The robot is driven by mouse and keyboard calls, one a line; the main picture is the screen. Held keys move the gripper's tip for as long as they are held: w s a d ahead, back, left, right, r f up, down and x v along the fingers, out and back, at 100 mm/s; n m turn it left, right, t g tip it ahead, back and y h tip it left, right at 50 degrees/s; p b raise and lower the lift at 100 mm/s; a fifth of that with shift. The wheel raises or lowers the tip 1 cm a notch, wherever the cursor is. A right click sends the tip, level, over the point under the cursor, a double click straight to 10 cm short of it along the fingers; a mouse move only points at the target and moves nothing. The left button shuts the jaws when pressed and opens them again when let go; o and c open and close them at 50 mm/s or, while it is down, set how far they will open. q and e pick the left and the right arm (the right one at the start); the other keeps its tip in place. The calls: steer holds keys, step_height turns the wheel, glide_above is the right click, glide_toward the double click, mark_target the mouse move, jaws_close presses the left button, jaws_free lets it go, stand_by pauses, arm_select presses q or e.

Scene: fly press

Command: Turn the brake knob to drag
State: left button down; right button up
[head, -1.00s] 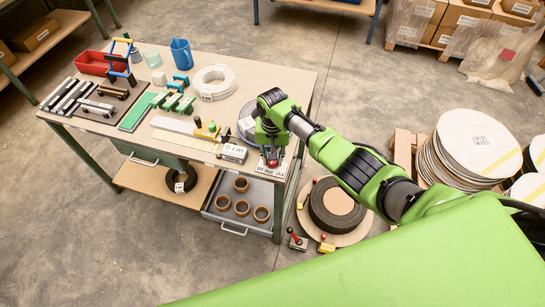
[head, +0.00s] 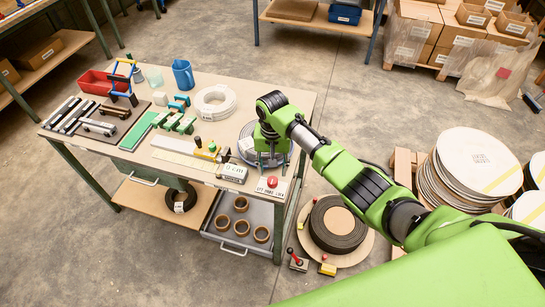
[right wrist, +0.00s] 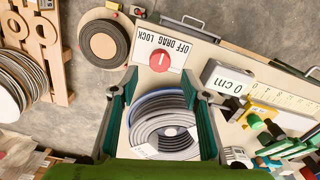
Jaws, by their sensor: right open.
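The brake knob (head: 272,182) is a round red knob on a white plate marked OFF, DRAG and LOCK, at the bench's front right corner. In the right wrist view the knob (right wrist: 160,62) carries a short white line, and the plate (right wrist: 178,47) appears upside down. The line runs roughly toward the middle of the lettering. My right gripper (head: 271,163) points down just behind the knob, above a grey coil. In the right wrist view its fingers (right wrist: 159,80) are spread wide, with nothing between them but the view of the coil and knob. My left gripper is out of view.
The grey coil (right wrist: 165,125) lies below my right gripper. A box reading 0 cm (head: 232,173) stands left of the knob. A white coil (head: 214,101), blue jug (head: 183,74) and red bin (head: 100,83) stand farther back. A disc with a dark roll (head: 337,223) lies right of the bench.

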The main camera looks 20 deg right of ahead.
mark_target(273, 179)
step_height(273, 179, up, 6)
stand_by(0.6)
